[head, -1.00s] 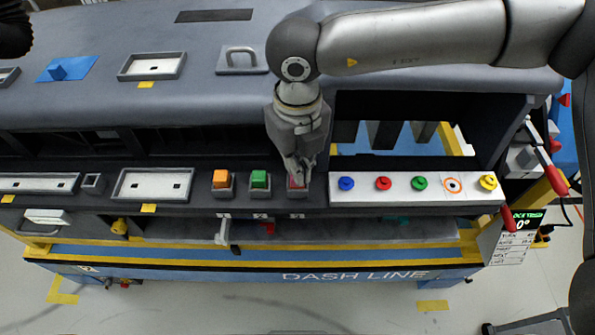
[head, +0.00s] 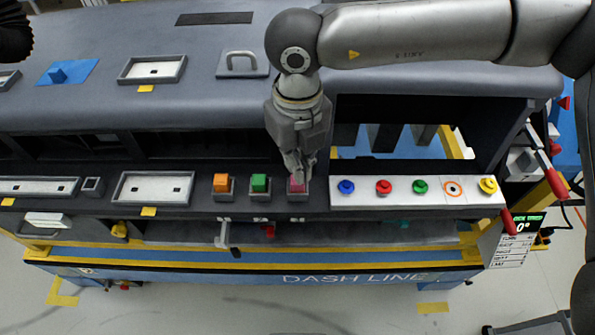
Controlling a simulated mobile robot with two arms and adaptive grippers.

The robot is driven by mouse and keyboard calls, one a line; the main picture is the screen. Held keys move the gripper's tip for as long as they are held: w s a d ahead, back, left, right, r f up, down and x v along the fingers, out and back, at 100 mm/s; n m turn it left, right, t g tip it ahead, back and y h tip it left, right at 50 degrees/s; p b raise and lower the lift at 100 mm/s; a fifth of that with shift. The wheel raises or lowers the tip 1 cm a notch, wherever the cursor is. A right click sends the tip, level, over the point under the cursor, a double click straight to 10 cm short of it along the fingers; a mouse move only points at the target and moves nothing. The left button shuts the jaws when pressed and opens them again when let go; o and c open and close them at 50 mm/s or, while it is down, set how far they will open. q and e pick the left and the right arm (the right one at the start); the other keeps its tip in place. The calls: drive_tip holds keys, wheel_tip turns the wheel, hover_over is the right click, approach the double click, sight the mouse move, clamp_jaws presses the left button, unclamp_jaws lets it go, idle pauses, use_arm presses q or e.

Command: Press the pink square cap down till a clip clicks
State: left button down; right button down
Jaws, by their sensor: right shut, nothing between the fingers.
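The pink square cap (head: 297,186) sits in a grey socket on the dark ledge, to the right of the green square cap (head: 260,183) and the orange square cap (head: 221,182). My right gripper (head: 299,174) points down over the pink cap with its fingers shut and empty. The fingertips are at the cap's back part and cover some of it. I cannot tell whether they touch it. The clips are not clearly visible. My left gripper is not in view; only a dark piece shows at the top left corner.
A white panel (head: 366,198) with several round coloured knobs lies right of the pink cap. A dark-framed opening is behind it. White trays (head: 153,187) are on the left of the ledge. A small display (head: 527,224) hangs at the right end.

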wheel_tip(320, 180, up, 6)
drive_tip(key=p, duration=0.1)
drive_tip(key=shift+p, duration=0.35)
drive_tip(key=shift+s, duration=0.1)
idle(0.4)
